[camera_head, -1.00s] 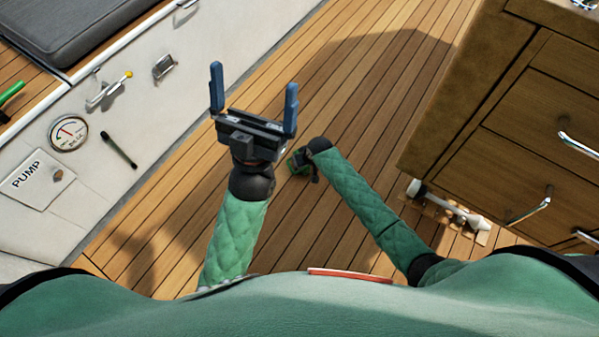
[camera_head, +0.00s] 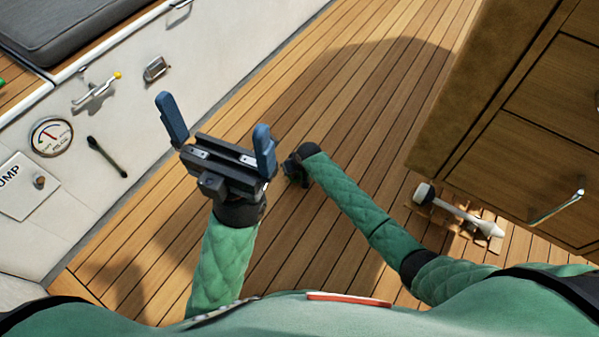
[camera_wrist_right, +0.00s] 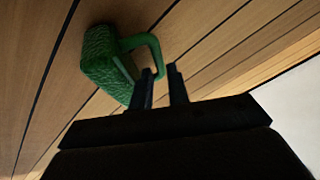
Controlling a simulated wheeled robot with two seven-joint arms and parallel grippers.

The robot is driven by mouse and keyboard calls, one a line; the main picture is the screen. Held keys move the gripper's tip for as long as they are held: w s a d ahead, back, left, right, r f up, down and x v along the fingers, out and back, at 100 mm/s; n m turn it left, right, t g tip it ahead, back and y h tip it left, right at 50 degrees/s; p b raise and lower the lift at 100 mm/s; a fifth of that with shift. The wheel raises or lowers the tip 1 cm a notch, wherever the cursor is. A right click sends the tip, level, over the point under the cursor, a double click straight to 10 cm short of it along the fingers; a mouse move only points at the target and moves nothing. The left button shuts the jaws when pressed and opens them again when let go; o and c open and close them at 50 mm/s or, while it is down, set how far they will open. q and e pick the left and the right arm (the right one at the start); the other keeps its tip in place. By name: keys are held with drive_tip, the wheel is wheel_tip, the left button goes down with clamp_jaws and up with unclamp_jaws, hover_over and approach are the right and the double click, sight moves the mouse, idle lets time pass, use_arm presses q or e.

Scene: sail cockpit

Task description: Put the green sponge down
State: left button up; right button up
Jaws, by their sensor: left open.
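The green sponge (camera_wrist_right: 105,62), a block with a looped handle, shows in the right wrist view above the wooden deck. My right gripper (camera_wrist_right: 163,72) has its two dark fingers close together, with the end of the handle between them; it looks shut on the handle. I cannot tell whether the sponge touches the deck. In the head view my right gripper (camera_head: 295,170) is small and dark, low over the deck, and I cannot make out the sponge there. My left gripper (camera_head: 218,120) is open and empty, its blue fingers wide apart.
A wooden drawer cabinet (camera_head: 520,110) stands at the right, with a white-ended rod-like thing (camera_head: 458,209) by its foot. The white cockpit wall (camera_head: 130,125) at the left carries a gauge (camera_head: 51,136) and a lever (camera_head: 97,88). The deck (camera_head: 350,100) between is clear.

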drive_tip(key=b+x, duration=0.1)
drive_tip(key=x, duration=0.2)
drive_tip(key=shift+f, duration=0.1)
clamp_jaws()
